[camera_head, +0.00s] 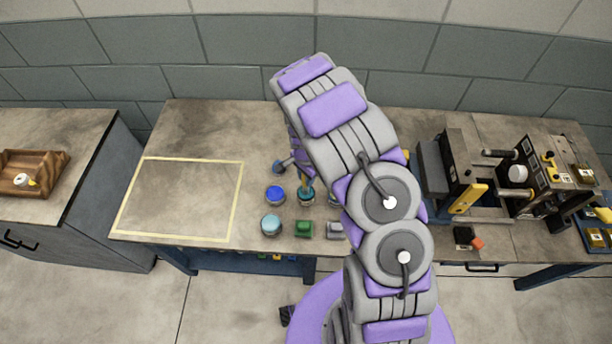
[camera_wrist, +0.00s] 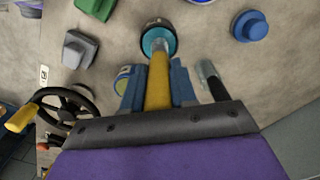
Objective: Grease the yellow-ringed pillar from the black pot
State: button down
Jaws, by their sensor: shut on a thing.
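My gripper (camera_wrist: 157,88) is shut on the yellow handle (camera_wrist: 158,80) of a brush-like tool. In the head view this pot (camera_head: 306,198) stands on the bench below the yellow handle, and my arm hides most of my gripper. The dark press-like mould assembly (camera_head: 490,180) is on the right of the bench. It has yellow parts, but I cannot make out for sure which pillar has the yellow ring.
A metal-and-black tool (camera_wrist: 212,82) lies beside my gripper. The taped rectangle (camera_head: 185,197) at left is empty. A wooden tray (camera_head: 42,163) is far left.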

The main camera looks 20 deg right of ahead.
jog(key=shift+r+p, duration=1.45)
jog(key=shift+r, duration=2.05)
jog(key=shift+w+r+n, duration=0.25)
jog(key=shift+r+n, duration=0.1)
jog(key=shift+n, duration=0.15)
notch_tip(320, 180, up, 12)
jog(key=w+n+b, duration=0.1)
jog(key=n+b, duration=0.3)
jog(key=n, duration=0.7)
jog(key=shift+w+a+n, duration=0.25)
jog(key=shift+n, duration=0.05)
jog(key=shift+d+f, duration=0.1)
